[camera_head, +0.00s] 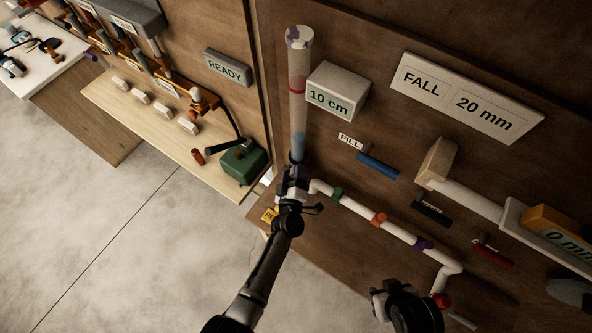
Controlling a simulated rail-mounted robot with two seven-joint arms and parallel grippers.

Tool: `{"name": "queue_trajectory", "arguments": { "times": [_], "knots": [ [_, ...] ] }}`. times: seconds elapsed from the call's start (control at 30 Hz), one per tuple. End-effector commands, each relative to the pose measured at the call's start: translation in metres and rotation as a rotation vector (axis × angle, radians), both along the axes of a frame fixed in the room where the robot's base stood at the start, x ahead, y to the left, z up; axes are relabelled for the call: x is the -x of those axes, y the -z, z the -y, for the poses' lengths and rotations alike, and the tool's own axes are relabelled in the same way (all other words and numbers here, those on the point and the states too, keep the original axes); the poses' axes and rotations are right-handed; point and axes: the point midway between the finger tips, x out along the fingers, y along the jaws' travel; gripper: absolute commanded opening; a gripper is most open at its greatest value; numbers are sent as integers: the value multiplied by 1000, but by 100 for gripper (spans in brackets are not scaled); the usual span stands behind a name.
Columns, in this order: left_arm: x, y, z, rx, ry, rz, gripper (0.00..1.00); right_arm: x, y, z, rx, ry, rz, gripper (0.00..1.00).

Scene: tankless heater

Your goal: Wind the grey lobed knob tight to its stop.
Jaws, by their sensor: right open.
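I cannot make out the lobes of a grey knob for certain. A dark grey rounded piece (570,291) shows at the right edge, partly cut off. My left gripper (292,184) is at the foot of the upright clear tube (298,100), where the white pipe begins. Its fingers are dark against the fitting there, and what lies between them is hidden. My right gripper (379,297) is low in the view, open, left of the red collar (440,300) at the pipe's lower end. Nothing shows between its fingers.
The white pipe (400,233) runs along the brown board with green, orange and purple collars. A blue handle (377,165), a black bar (431,209) and a red-handled part (490,252) sit above it. A wooden bench (120,115) stands left. Bare floor lies lower left.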

Motion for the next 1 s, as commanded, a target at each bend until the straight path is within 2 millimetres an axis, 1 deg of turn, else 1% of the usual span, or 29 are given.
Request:
{"name": "queue_trajectory", "arguments": {
  "times": [0.03, 0.17, 0.4, 0.6, 0.8, 1.0],
  "knots": [
    [-3, -8, 8, 16, 1, 9, 57, 0, 0, 0, 0, 0, 0, 43],
    [2, -9, 8, 16, 2, 8, 57, 0, -4, 1, 2, -1, 0, 43],
    [23, -7, 7, 15, 5, 1, 57, -1, -14, 3, 11, -7, 2, 43],
    [38, -6, 3, 12, 3, 2, 57, 0, -20, 3, 12, -7, 2, 43],
    [47, -5, 0, 11, 4, 3, 57, 0, -23, 3, 9, -5, 1, 43],
    [50, -5, 0, 10, 4, 3, 57, 0, -24, 1, 5, -4, 1, 43]
  ]
}}
